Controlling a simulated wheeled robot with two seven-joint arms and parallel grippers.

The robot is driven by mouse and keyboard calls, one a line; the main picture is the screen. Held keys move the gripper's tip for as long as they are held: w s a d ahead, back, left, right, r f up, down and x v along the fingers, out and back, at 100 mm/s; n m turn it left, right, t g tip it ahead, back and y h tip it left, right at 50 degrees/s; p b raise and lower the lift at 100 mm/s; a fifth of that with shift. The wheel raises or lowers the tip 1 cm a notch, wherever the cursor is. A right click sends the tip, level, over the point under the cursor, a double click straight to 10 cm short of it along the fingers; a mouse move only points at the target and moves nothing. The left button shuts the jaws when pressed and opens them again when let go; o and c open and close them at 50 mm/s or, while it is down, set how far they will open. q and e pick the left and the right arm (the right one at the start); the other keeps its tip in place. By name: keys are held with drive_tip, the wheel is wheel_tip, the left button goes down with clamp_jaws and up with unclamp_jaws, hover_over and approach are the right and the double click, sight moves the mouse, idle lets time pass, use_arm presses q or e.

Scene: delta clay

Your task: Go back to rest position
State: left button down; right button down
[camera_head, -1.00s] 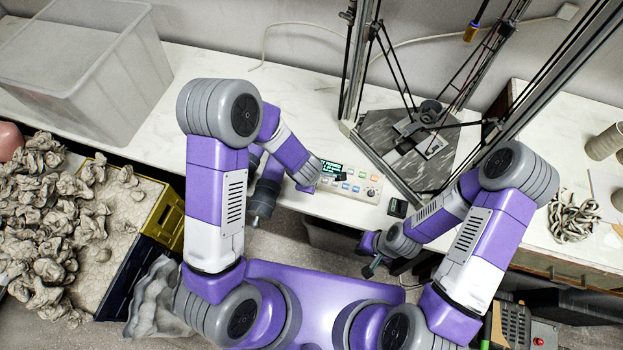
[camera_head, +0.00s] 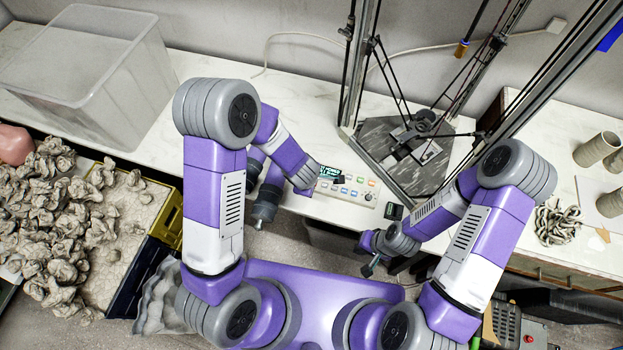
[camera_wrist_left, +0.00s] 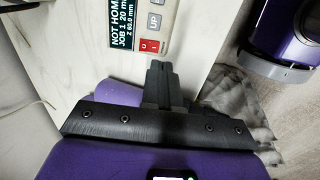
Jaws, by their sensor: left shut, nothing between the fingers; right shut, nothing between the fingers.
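My right gripper (camera_head: 370,268) hangs in front of the bench edge, low and right of centre in the head view. It looks shut and empty. My left gripper (camera_head: 260,223) hangs by the bench's front edge, left of the control panel (camera_head: 347,187); its fingers are small and dark there. In the left wrist view the left gripper's fingers (camera_wrist_left: 160,70) are together with nothing between them. The panel (camera_wrist_left: 143,25) shows just beyond them, with a display reading "NOT HOME" and a red button. Both arms are bent, elbows raised.
A clear plastic bin (camera_head: 95,80) stands on the white bench at the left. A delta machine (camera_head: 405,150) stands behind the panel. Grey cups (camera_head: 597,150) are at the right. A yellow-edged crate (camera_head: 165,220) with clay pieces is at lower left.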

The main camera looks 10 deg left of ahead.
use_arm(q)
drive_tip(key=p+v, duration=0.3)
drive_tip(key=v, duration=0.5)
drive_tip(key=shift+s, duration=0.4)
drive_tip(key=s+f+m+g+h+b, duration=0.2)
drive_tip(key=s+f+m+g+h, duration=0.1)
drive_tip(key=s+f+m, duration=0.8)
wheel_tip(320, 180, down, 4)
drive_tip(key=m, duration=0.3)
drive_tip(key=shift+a+h, duration=0.3)
drive_tip(key=shift+a, duration=0.05)
